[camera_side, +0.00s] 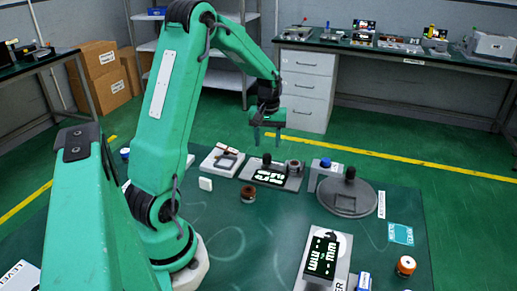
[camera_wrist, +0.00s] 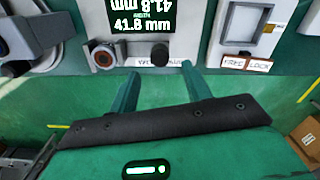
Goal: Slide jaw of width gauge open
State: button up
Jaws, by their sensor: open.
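The width gauge (camera_side: 290,184) is a grey unit with a black display and a dark knob (camera_side: 266,158), at the back of the green table in the side view. In the wrist view its display (camera_wrist: 140,20) reads 41.8 mm, and the knob (camera_wrist: 158,50) stands between the lines of my two fingers, beyond their tips. I cannot clearly make out the slide jaw. My gripper (camera_side: 267,138) hangs above the back of the gauge, its fingers apart and empty. It also shows in the wrist view (camera_wrist: 158,80).
A round part with an orange ring (camera_wrist: 103,56) sits beside the knob. A panel labelled FREE LOCK (camera_wrist: 245,65) is to the right. A grey round plate (camera_side: 347,198) and a second display unit (camera_side: 321,258) stand on the table. A brown-capped cylinder (camera_side: 248,194) is in front.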

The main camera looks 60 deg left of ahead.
aim_at(267, 155)
jog(key=shift+f, duration=3.5)
grip_shut()
